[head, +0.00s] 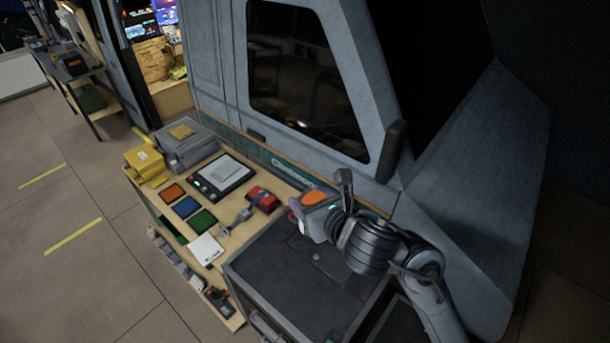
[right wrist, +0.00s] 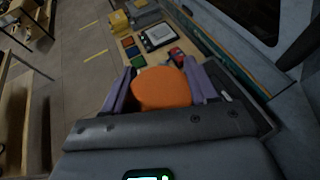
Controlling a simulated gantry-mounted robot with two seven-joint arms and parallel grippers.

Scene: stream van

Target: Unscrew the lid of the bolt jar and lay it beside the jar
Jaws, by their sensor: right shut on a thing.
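My right gripper (head: 314,208) comes in from the right in the head view, over the back part of the dark grey case top. Its purple fingers are shut on an orange rounded lid (head: 315,198). In the right wrist view the orange lid (right wrist: 161,88) sits between the two fingers, its broad face toward the camera. The jar's body cannot be made out in either view, so I cannot tell whether the lid is on it or apart. My left gripper is not in view.
The dark case top (head: 300,272) is bare in front of the gripper. To its left, a wooden bench holds a red item (head: 262,198), a framed pad (head: 223,174), coloured square trays (head: 186,207), a yellow box (head: 145,162) and a grey box (head: 188,148). The van wall stands close behind.

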